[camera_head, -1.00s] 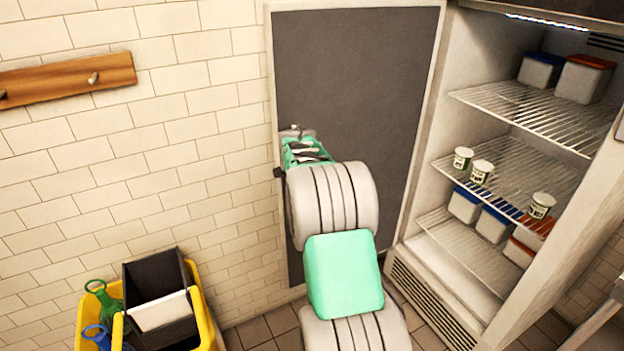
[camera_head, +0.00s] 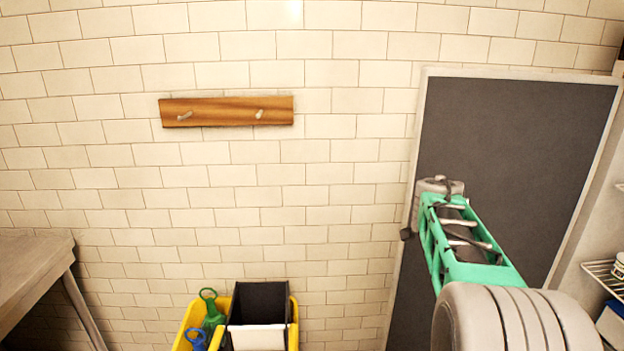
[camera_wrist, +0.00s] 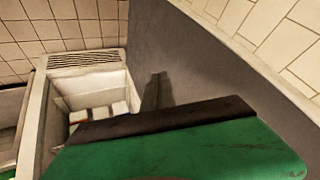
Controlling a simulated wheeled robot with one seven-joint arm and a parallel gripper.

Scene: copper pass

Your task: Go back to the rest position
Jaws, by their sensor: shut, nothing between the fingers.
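My arm reaches up from the lower right in the head view, in front of a dark grey panel with a pale frame (camera_head: 520,140). Its grey wrist end is at the upper left of the green forearm; the fingers cannot be made out there. In the wrist view my gripper (camera_wrist: 158,88) shows as dark fingers close together, shut and empty, beyond the green and dark housing. The fingers point along the grey panel, and no object is between them.
The refrigerator (camera_wrist: 95,80) stands left in the wrist view; its shelf (camera_head: 605,275) shows at the head view's right edge. A wooden peg rail (camera_head: 222,111) hangs on the tiled wall. Below are a yellow bucket (camera_head: 292,325) and, left, a table (camera_head: 30,265).

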